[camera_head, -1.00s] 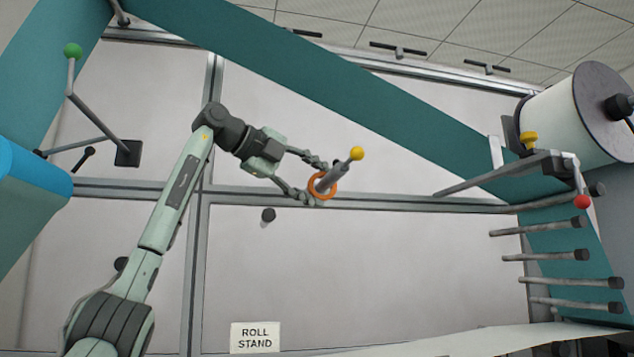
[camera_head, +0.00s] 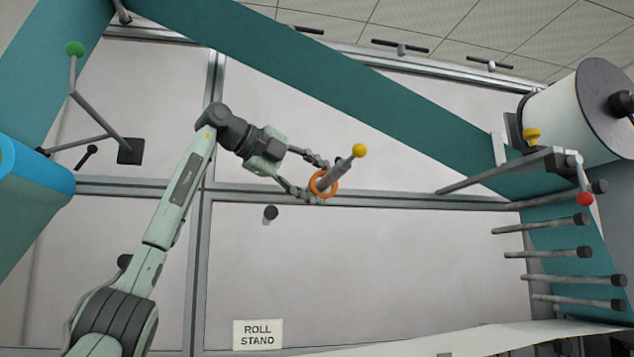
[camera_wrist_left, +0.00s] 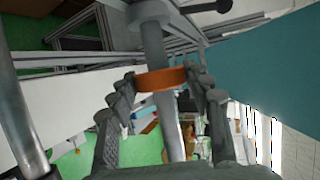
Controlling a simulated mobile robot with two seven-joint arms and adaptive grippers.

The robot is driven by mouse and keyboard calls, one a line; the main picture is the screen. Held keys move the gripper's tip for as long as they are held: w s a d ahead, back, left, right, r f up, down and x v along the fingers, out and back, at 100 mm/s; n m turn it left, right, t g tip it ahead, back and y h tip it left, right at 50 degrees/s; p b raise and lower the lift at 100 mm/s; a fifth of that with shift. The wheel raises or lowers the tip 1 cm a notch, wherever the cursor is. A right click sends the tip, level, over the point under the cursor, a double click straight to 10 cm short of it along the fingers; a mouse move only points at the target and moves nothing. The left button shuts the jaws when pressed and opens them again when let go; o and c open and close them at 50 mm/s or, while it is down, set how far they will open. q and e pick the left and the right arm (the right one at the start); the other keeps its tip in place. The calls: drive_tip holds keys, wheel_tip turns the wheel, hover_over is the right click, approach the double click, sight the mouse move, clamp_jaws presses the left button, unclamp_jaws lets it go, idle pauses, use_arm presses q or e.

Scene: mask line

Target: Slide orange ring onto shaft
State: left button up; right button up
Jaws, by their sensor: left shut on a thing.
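The orange ring (camera_head: 315,188) is between the fingers of my left gripper (camera_head: 318,179), which is shut on it. The grey shaft (camera_head: 343,170) comes out of the ring toward a yellow ball end (camera_head: 359,150). In the left wrist view, the ring (camera_wrist_left: 162,79) crosses the grey shaft (camera_wrist_left: 155,48), which shows above and below it. The ring looks to be around the shaft, with the near band hiding the shaft there. The fingers (camera_wrist_left: 163,87) grip its two sides. My right gripper is not in view.
A teal web (camera_head: 330,85) runs diagonally behind and above the gripper. A white roll (camera_head: 570,112) and several grey rods (camera_head: 545,255) stand at right. A green-ball lever (camera_head: 75,49) and a blue roll (camera_head: 35,175) are at left. The pale wall panel below is mostly clear.

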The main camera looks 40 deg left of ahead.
use_arm(q)
drive_tip(key=shift+f, duration=0.25)
idle(0.4)
drive_tip(key=o, duration=1.2)
drive_tip(key=shift+c, duration=0.2)
drive_tip(key=v, duration=1.2)
drive_tip(key=x, duration=1)
drive_tip(key=shift+w+d+f, duration=0.15)
drive_tip(key=shift+w, duration=0.15)
drive_tip(key=shift+w+d+f, duration=0.2)
drive_tip(key=shift+w, duration=0.35)
drive_tip(key=shift+r, duration=0.15)
